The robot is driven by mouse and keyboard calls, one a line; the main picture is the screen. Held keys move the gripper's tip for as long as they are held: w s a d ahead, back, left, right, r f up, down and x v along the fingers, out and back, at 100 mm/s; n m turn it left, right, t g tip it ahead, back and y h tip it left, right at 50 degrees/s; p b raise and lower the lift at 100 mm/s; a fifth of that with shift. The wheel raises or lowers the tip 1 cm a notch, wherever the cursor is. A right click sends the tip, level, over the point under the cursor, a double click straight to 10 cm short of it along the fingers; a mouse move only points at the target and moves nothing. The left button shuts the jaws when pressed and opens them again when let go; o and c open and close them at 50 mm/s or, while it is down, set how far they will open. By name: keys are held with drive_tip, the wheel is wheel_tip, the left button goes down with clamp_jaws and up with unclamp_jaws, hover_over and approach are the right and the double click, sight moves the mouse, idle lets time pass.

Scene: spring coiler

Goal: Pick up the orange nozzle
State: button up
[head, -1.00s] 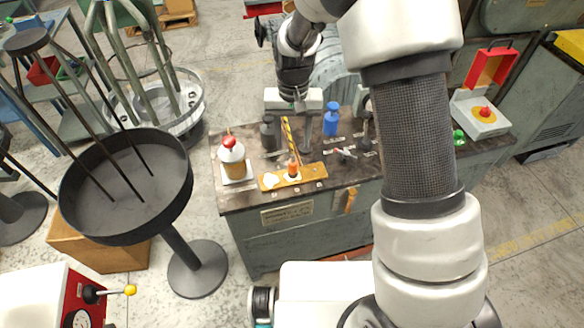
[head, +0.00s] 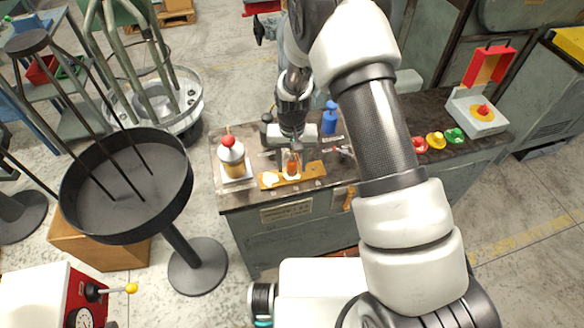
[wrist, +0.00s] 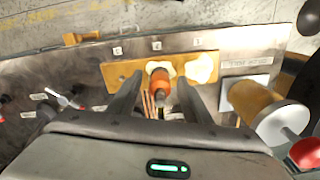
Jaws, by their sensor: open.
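The orange nozzle (head: 292,168) stands on a tan wooden strip (head: 314,171) near the front edge of the bench. In the wrist view the orange nozzle (wrist: 161,80) has a narrower grey tip pointing toward my camera. My gripper (head: 291,160) is open and points down at it. In the wrist view the fingers of my gripper (wrist: 158,88) lie on either side of the nozzle, with visible gaps. I cannot tell how far down the fingers reach along it.
A pale nozzle (wrist: 202,68) sits on the same strip beside the orange one. A blue bottle (head: 330,118) stands behind to the right. Red, yellow and green buttons (head: 436,140) lie further right.

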sight(292, 160)
drive_tip(key=shift+c, duration=0.6)
clamp_jaws()
drive_tip(key=shift+r, duration=0.1)
wheel_tip(292, 160, up, 12)
drive_tip(key=shift+r+p, duration=0.15)
drive_tip(key=shift+p, duration=0.3)
